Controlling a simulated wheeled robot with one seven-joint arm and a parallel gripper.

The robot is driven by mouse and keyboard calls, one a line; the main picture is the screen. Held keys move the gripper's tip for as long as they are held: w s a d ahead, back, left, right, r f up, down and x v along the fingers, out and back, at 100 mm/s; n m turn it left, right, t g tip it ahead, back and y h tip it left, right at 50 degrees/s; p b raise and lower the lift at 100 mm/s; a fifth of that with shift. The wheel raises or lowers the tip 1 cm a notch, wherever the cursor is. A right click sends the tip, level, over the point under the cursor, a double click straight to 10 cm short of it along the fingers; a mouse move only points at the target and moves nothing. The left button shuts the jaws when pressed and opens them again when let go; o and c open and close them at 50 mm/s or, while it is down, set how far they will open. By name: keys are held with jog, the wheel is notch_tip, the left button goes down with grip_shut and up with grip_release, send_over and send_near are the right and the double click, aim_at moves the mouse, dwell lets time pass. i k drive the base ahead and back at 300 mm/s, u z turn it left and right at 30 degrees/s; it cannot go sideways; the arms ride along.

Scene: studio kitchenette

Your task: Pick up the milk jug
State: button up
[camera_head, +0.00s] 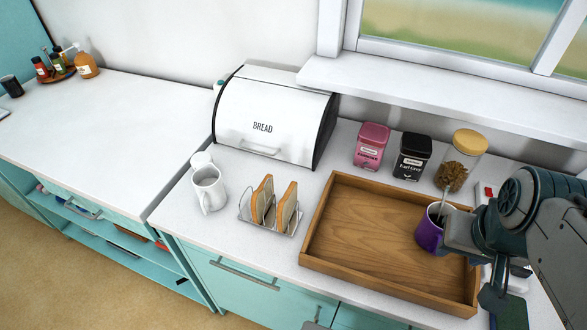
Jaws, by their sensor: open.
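A white jug (209,190) stands upright on the counter at the left of the toast rack, its handle facing the viewer. It looks like the milk jug; its contents cannot be made out. My gripper (468,246) is at the right side of the view, over the right end of the wooden tray and in front of a purple mug (430,229). It is open and well apart from the jug. The arm hides part of the mug and the tray's right end; the fingertips are hard to make out.
A toast rack (245,207) with toast and a wooden tray (335,262) lie between jug and gripper. A bread bin (270,105) stands behind the jug. Pink tin (370,147), black tin (412,157) and jar (462,160) line the back. The left counter (110,125) is mostly clear.

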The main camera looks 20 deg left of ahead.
aim_at(207, 182)
jog(key=k, duration=1.1)
jog(key=u, duration=0.8)
jog(key=i, duration=0.9)
jog(key=u, duration=1.5)
jog(key=k, duration=1.15)
jog(key=u, duration=1.05)
jog(key=i, duration=1.55)
jog(key=z, duration=1.15)
jog(key=i, duration=0.9)
jog(key=z, duration=1)
